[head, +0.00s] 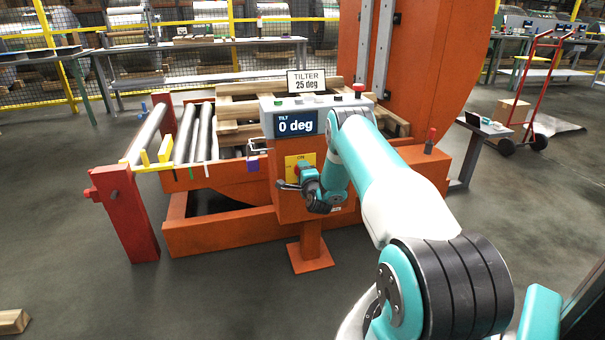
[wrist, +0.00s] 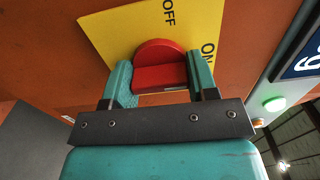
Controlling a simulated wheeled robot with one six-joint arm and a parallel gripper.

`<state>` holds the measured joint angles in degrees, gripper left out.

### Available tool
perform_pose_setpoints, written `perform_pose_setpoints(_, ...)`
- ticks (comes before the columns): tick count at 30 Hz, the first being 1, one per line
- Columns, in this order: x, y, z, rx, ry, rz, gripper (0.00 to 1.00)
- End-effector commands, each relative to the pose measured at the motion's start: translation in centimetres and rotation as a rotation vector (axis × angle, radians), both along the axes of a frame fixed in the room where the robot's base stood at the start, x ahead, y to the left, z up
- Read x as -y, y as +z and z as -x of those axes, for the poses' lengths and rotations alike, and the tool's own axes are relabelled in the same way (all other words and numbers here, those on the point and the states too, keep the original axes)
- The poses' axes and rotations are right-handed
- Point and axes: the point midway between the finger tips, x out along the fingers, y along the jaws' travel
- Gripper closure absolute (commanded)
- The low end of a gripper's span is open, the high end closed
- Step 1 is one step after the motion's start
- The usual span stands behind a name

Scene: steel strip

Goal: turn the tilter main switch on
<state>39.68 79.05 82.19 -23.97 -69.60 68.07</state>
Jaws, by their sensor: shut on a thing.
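The tilter main switch is a red rotary knob (wrist: 160,68) on a yellow plate (wrist: 125,32) marked OFF and ON. In the wrist view its raised bar lies crosswise between my fingers, and the lettering is tilted. My gripper (wrist: 160,82) is shut on the knob, with one teal finger at each side. In the head view my gripper (head: 301,182) is at the lower front of the orange control post, partly covering the yellow plate (head: 306,158) and hiding most of the switch. I cannot tell exactly which mark the knob points to.
The post's display (head: 296,125) reads TILT 0 deg. A sign (head: 306,82) above says TILTER 25 deg. A green light (wrist: 274,104) glows on the box in the wrist view. The orange tilter frame (head: 220,232) stands behind; a red post (head: 125,215) is at left. Front-left floor is mostly clear.

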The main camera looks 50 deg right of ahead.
Motion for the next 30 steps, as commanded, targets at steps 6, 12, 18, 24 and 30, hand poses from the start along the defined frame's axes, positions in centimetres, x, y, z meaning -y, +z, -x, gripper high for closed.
perform_pose_setpoints(6,-0.1,0.0,-0.1,0.005,0.003,-0.005,0.71)
perform_pose_setpoints(12,-0.1,0.1,-0.1,0.004,0.003,-0.005,0.33)
perform_pose_setpoints(18,0.0,0.0,0.0,0.002,0.001,-0.003,0.21)
perform_pose_setpoints(24,-0.1,0.0,0.2,0.002,0.001,-0.005,0.21)
perform_pose_setpoints(30,-0.9,-0.2,1.5,0.001,0.003,-0.007,0.21)
